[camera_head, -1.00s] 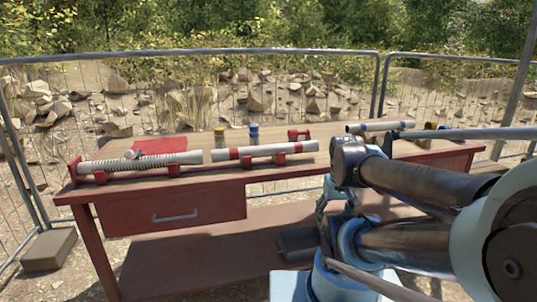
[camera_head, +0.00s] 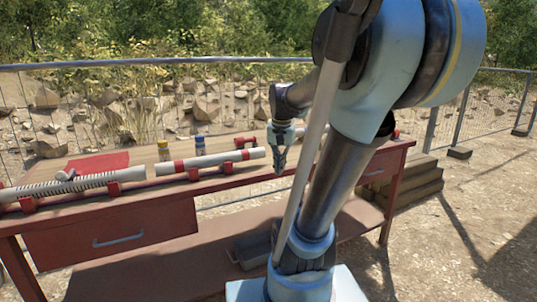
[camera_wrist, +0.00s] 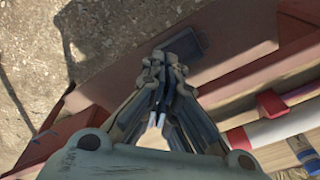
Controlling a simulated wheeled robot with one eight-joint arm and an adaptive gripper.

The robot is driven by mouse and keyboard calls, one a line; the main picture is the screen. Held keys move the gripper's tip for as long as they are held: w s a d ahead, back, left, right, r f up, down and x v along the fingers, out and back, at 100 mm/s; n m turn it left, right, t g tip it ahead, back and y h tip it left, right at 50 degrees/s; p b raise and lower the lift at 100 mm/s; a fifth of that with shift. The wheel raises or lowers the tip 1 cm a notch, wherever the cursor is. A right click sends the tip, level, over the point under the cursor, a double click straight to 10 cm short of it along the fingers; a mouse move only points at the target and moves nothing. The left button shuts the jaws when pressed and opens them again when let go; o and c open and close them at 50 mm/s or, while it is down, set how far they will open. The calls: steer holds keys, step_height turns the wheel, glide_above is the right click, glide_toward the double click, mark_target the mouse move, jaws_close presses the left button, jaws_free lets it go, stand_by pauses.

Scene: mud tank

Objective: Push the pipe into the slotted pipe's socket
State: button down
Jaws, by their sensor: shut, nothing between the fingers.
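The slotted pipe (camera_head: 92,182), pale and ribbed with a plain socket end at its right, lies on red supports on the red table. The pipe (camera_head: 225,158), white with a red band near its left end, lies in line with it on red supports. A small gap seems to separate the pipe's left end from the socket. My gripper (camera_head: 280,172) is shut and empty, pointing down just beyond the pipe's right end, apart from it. In the wrist view my gripper (camera_wrist: 163,70) is over the table's edge, with the pipe (camera_wrist: 288,124) at the right.
A yellow-capped can (camera_head: 163,150) and a blue-capped can (camera_head: 200,145) stand behind the pipes. A red fitting (camera_head: 246,141) is behind the pipe's right end. A red mat (camera_head: 97,163) lies at the back left. My arm hides the table's right part. A mesh fence runs behind.

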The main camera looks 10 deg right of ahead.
steer(key=w+d+r+m, duration=0.2)
steer(key=w+m, duration=0.1)
steer(key=w, duration=0.6)
steer(key=w+d+r+m+g, duration=0.1)
steer(key=w+r+m, duration=0.15)
steer(key=w, duration=0.55)
steer(key=w+d+r+m, duration=0.15)
steer(key=w+m, duration=0.25)
steer(key=w, duration=0.5)
steer(key=shift+n, duration=0.25)
steer(key=f, duration=1)
steer(key=shift+s, duration=0.25)
steer(key=shift+s+a+r, duration=0.1)
steer(key=shift+s+a, duration=0.1)
steer(key=shift+a, duration=0.35)
steer(key=shift+s+a+r, duration=0.1)
steer(key=shift+s+a, duration=0.05)
steer(key=shift+a, duration=0.4)
steer(key=shift+s+a, duration=0.2)
steer(key=shift+a, duration=0.45)
